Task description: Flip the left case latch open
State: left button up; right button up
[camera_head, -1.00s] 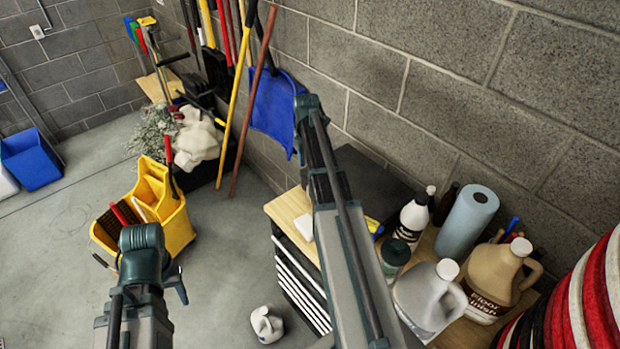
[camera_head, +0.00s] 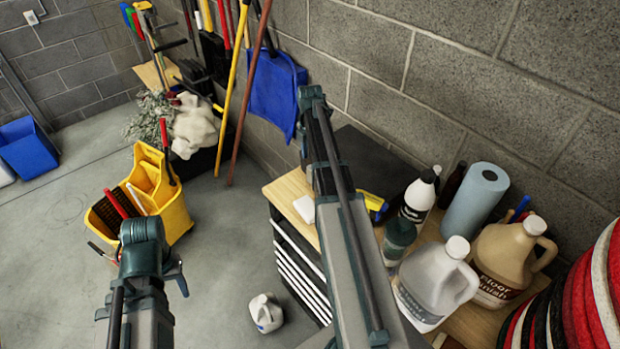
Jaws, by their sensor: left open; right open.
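A dark flat box (camera_head: 372,158), which may be the case, lies at the back of the wooden-topped bench (camera_head: 288,190) against the wall. My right arm crosses in front of it, and no latch can be made out. My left arm rises at the lower left and my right arm reaches up the middle.
The bench holds a grey jug (camera_head: 436,278), a floor-finish jug (camera_head: 508,258), a white bottle (camera_head: 417,198) and a blue paper roll (camera_head: 474,200). A yellow mop bucket (camera_head: 176,216) and a small white jug (camera_head: 266,313) stand on the floor. Open floor lies between them.

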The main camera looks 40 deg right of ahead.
aim_at(310, 168)
notch_tip(310, 168, down, 7)
jog(key=b, duration=0.6)
jog(key=shift+f, duration=0.1)
grip_shut()
